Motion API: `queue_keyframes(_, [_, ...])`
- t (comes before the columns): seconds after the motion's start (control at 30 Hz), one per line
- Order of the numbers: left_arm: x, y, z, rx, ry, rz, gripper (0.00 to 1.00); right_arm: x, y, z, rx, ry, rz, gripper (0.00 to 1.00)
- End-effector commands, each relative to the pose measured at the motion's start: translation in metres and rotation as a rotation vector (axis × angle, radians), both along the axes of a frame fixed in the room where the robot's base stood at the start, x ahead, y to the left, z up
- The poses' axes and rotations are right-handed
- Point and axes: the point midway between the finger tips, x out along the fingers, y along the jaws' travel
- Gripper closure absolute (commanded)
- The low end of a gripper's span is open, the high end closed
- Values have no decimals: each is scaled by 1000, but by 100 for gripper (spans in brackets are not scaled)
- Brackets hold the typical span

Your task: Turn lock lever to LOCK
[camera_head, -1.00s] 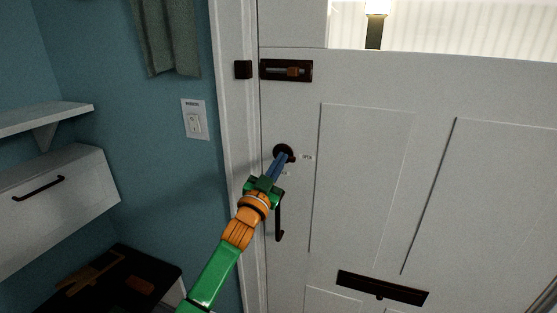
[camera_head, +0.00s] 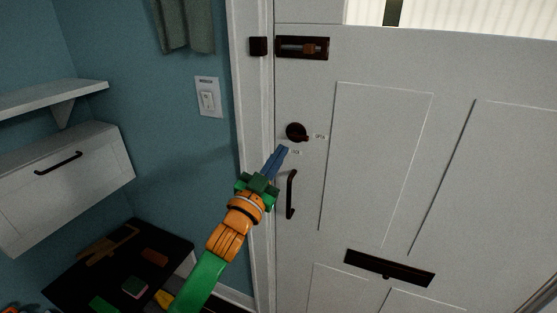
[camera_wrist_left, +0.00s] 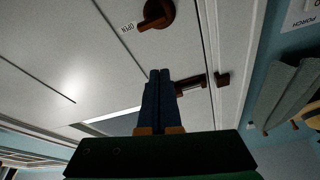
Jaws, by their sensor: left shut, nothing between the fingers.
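The lock lever (camera_head: 297,132) is a dark round plate with a short lever on the white door. In the left wrist view the lever (camera_wrist_left: 157,14) points toward a small label reading OPEN (camera_wrist_left: 128,27). A second small label (camera_head: 296,152) sits below the lever in the head view, too small to read. My left gripper (camera_head: 283,149) has blue fingers shut together, empty, just below and left of the lever and apart from it in the head view. The fingers also show in the left wrist view (camera_wrist_left: 159,75). My right gripper is out of view.
A dark pull handle (camera_head: 291,194) is below the lever, and a slide bolt (camera_head: 302,48) above. A mail slot (camera_head: 389,268) is low on the door.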

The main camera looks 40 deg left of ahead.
Motion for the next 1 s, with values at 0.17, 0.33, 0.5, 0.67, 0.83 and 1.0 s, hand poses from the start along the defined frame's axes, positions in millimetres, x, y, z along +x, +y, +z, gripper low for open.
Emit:
queue_keyframes(0.17, [0,0,0,0,0,0,100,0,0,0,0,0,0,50])
queue_keyframes(0.33, [4,-4,-7,-34,-8,-13,100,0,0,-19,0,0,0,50])
queue_keyframes(0.5, [14,-10,-7,-214,-52,-30,100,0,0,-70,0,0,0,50])
queue_keyframes(0.67, [14,-8,5,-293,-74,-22,100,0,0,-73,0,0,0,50])
queue_keyframes(0.83, [14,-8,8,-294,-72,-22,100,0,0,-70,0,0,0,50])
queue_keyframes(1.0, [23,-5,13,-294,-72,-21,100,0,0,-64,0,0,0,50])
